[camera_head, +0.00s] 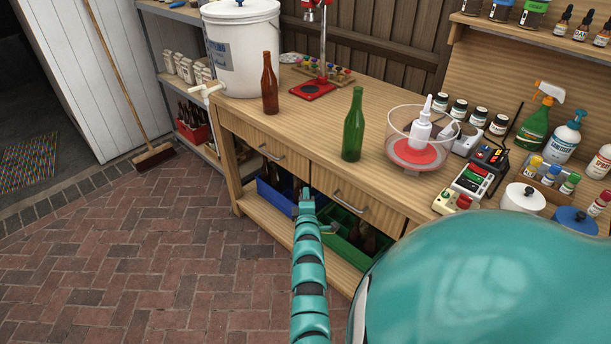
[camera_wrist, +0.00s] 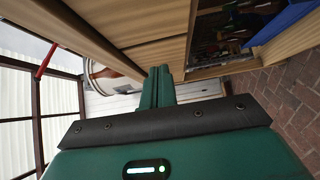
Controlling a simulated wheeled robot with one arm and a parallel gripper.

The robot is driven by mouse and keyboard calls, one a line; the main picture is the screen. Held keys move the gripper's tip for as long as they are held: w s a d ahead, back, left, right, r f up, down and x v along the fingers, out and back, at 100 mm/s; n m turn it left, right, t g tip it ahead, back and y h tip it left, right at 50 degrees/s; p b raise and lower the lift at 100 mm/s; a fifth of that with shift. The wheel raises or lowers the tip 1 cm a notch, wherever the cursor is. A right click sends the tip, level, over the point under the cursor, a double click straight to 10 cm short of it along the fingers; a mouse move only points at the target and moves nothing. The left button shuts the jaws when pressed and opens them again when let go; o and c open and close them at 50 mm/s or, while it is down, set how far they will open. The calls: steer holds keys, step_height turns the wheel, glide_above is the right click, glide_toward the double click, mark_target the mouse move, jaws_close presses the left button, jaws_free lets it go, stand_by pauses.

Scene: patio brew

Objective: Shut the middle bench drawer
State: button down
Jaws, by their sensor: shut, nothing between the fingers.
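The wooden bench (camera_head: 300,105) shows two drawer fronts in the head view. The left drawer (camera_head: 243,140) has a bar handle and looks flush. The drawer to its right (camera_head: 380,211), apparently the middle one, has a bar handle (camera_head: 350,202) and looks about flush with the bench front; I cannot tell whether a small gap remains. Any drawer farther right is hidden by my teal body. My gripper (camera_head: 306,197) is shut and empty, in front of the bench near that drawer's left end. In the wrist view its fingers (camera_wrist: 160,85) are together, close to wooden surfaces; contact is unclear.
A blue crate (camera_head: 275,198) and a green crate (camera_head: 345,248) with bottles stand on the lower shelf. A brown bottle (camera_head: 269,85) and a green bottle (camera_head: 353,128) stand on the benchtop.

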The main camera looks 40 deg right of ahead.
steer(key=v, duration=0.7)
steer(key=shift+a+b, duration=0.25)
steer(key=shift+b, duration=0.1)
